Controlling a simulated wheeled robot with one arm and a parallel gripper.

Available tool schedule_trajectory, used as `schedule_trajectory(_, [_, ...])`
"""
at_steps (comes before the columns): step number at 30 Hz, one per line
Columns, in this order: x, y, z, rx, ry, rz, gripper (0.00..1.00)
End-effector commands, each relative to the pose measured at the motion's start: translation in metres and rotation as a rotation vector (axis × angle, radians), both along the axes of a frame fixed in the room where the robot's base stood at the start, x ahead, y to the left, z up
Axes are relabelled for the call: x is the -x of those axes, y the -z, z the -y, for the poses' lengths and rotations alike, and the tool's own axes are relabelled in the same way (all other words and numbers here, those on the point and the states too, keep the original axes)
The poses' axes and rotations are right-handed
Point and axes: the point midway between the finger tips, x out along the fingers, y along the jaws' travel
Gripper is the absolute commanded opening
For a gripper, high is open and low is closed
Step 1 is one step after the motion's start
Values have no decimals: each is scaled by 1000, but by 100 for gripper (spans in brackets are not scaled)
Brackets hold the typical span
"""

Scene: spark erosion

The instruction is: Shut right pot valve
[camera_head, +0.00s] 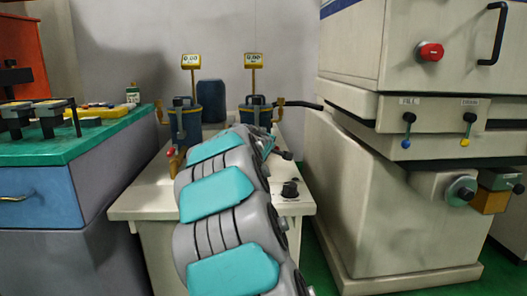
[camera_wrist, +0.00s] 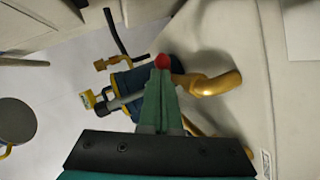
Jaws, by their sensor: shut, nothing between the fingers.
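The right pot (camera_head: 257,113) is a dark blue vessel with brass side arms, on the pale bench behind my arm. A blue pot with a brass spout (camera_wrist: 218,83) fills the middle of the wrist view (camera_wrist: 130,80); it looks like the same pot. A red knob (camera_wrist: 162,61) shows right at my fingertips. My gripper (camera_wrist: 161,74) is shut and empty, its green fingers together; I cannot tell if they touch the knob. In the head view my arm hides the right pot's lower part and valve.
The left pot (camera_head: 186,122) stands beside it with a red-handled brass valve (camera_head: 171,156). Two yellow gauges (camera_head: 253,61) rise behind. A black knob (camera_head: 290,189) sits on the pale bench (camera_head: 140,205). A large cream machine (camera_head: 360,190) stands close at right, a green-topped cabinet (camera_head: 90,140) at left.

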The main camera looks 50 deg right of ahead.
Motion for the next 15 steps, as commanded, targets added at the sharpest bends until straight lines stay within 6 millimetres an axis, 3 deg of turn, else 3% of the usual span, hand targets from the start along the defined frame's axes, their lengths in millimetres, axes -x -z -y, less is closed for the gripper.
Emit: schedule_trajectory(15, [3, 2, 42, -2, 0, 1, 0])
